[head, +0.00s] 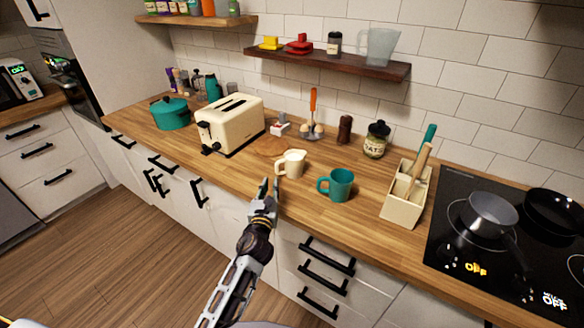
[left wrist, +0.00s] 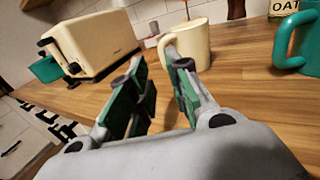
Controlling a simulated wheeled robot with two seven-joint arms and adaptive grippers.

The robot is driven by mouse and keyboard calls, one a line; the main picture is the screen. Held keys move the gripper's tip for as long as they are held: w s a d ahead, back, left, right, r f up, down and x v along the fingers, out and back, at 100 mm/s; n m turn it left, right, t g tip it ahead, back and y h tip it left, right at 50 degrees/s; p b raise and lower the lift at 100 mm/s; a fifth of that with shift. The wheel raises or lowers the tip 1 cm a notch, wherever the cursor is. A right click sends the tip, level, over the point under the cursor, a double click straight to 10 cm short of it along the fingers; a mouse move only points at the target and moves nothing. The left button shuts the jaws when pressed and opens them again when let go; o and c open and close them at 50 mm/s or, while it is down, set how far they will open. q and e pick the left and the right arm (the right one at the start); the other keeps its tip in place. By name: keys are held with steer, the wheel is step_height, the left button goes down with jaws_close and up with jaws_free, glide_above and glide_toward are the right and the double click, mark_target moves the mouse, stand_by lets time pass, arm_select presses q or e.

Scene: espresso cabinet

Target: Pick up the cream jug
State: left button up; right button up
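The cream jug (head: 293,162) stands upright on the wooden counter, with its handle toward the left. It also shows in the left wrist view (left wrist: 192,42), beyond the fingertips, where the right-hand finger overlaps its lower part. My left gripper (head: 269,188) is at the counter's front edge, in front of the jug and a little left of it. In the left wrist view the gripper (left wrist: 154,76) is open, with nothing between its green-padded fingers. It looks apart from the jug. My right gripper is not in view.
A teal mug (head: 337,185) stands close to the right of the jug. A utensil holder (head: 404,199) and a black hob (head: 466,243) are farther right. A shelf (head: 330,62) hangs above.

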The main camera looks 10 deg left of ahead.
mark_target(276, 166)
arm_select(q)
steer(key=shift+w+a, duration=0.15)
steer(key=shift+w, duration=0.95)
steer(key=shift+w+a, duration=0.1)
steer(key=shift+w, duration=1)
steer(key=shift+w+a, duration=0.1)
steer(key=shift+w, duration=1.15)
steer(key=shift+w+a+r+p, duration=0.1)
steer(key=shift+w+p, duration=0.25)
steer(key=shift+w, duration=1.1)
steer(key=shift+w+a, duration=0.15)
steer(key=shift+w, duration=1)
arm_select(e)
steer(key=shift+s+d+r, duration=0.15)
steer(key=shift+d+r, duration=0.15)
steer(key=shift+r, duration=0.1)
arm_select(q)
steer(key=shift+c, duration=0.3)
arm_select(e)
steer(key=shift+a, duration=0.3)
arm_select(q)
jaws_close()
